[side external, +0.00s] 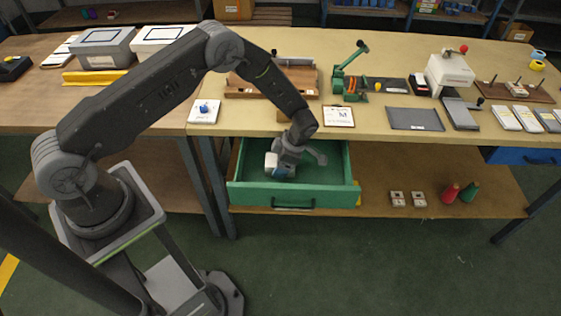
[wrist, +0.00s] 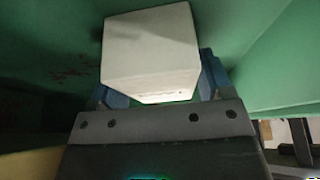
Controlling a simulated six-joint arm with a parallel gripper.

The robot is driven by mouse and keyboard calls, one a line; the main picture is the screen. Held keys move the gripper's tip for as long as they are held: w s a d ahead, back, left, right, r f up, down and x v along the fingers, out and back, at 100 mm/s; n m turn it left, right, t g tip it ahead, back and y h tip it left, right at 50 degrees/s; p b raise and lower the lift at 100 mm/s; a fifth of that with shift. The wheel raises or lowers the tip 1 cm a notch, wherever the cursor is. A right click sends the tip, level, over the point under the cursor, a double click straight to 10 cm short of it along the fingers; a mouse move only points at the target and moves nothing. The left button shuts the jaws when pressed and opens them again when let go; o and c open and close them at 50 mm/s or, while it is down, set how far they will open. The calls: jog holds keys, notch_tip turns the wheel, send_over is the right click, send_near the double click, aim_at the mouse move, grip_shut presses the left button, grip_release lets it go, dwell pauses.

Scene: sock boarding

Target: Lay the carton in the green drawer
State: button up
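The green drawer (side external: 245,194) is pulled out below the tabletop, and its floor is partly bare. My gripper (side external: 281,170) is down inside the drawer, close behind its front wall. The white carton (wrist: 152,50) is between its blue fingers in the wrist view, with a finger against each side. In the side view only a small pale part of the carton (side external: 271,162) shows beside the gripper. Green drawer surfaces (wrist: 50,35) surround the carton in the wrist view. I cannot tell whether the carton touches the drawer floor.
The tabletop (side external: 385,143) overhangs the back of the drawer. A clipboard (side external: 339,116) marked M and a dark grey mat (side external: 415,119) lie on it. On the lower shelf to the right are small boxes (side external: 408,198) and red and green cones (side external: 459,192). The drawer's right side is free.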

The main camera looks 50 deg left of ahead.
jog(key=shift+o, duration=1.2)
jog(key=shift+r, duration=0.15)
notch_tip(320, 180, up, 25)
jog(key=d+m+t+h, duration=0.1)
jog(key=d+m+t, duration=0.15)
jog(key=m, duration=0.35)
jog(key=s+a+r+m+t+h, duration=0.15)
jog(key=s+r+m+t, duration=0.25)
jog(key=s+r+m, duration=1)
jog(key=s+m+t, duration=0.2)
jog(key=s+m, duration=0.5)
jog(key=s, duration=0.3)
jog(key=shift+s+d+r+h, duration=0.25)
jog(key=shift+d+h, duration=0.05)
jog(key=shift+h, duration=0.05)
